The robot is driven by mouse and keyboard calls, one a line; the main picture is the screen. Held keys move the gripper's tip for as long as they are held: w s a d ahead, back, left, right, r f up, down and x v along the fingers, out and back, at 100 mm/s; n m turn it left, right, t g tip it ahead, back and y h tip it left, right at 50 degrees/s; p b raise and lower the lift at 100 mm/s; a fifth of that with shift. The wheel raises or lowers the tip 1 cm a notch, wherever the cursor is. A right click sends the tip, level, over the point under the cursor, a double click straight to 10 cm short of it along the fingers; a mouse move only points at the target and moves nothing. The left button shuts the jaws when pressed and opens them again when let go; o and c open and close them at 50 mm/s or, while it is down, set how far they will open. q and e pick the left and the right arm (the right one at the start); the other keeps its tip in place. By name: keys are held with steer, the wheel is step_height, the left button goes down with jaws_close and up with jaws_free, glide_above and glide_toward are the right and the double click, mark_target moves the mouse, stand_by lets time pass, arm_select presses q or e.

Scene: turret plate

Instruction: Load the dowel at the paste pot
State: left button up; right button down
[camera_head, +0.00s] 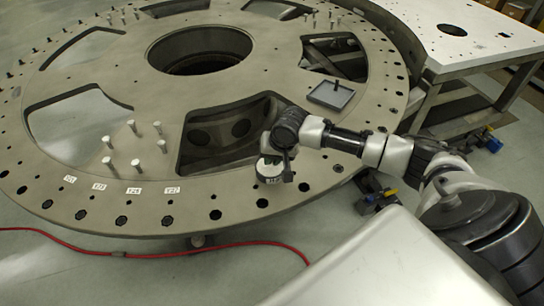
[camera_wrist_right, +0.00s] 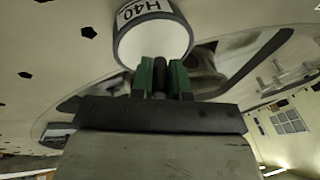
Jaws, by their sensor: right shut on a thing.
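My right gripper (camera_head: 284,170) is beside the white paste pot (camera_head: 268,176), near the front rim of the turret plate (camera_head: 235,185). In the right wrist view, the gripper's green fingers (camera_wrist_right: 160,80) are shut on a dark, narrow dowel (camera_wrist_right: 159,76). The dowel's far end meets or overlaps the round white pot (camera_wrist_right: 152,42), which carries an H40 label; whether it touches or is inside, I cannot tell. My left gripper is not in view.
Several silver pins (camera_head: 136,163) stand on the plate at left, near white number labels (camera_head: 133,191). A dark square tray (camera_head: 331,94) lies behind my right arm. The plate has large cut-outs and rim holes. A red hose (camera_head: 170,252) runs along the floor; a side table (camera_head: 480,45) stands at right.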

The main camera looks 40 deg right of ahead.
steer(key=shift+f, duration=0.5)
stand_by(0.3)
steer(key=shift+s+f+p, duration=0.2)
steer(key=shift+f+p, duration=0.05)
steer(key=shift+p, duration=0.15)
stand_by(2.1)
steer(key=shift+r, duration=0.1)
step_height(320, 180, up, 2)
steer(key=p, duration=0.3)
steer(key=shift+w+r, duration=0.15)
step_height(320, 180, up, 5)
steer(key=p, duration=0.5)
steer(key=shift+p, duration=0.35)
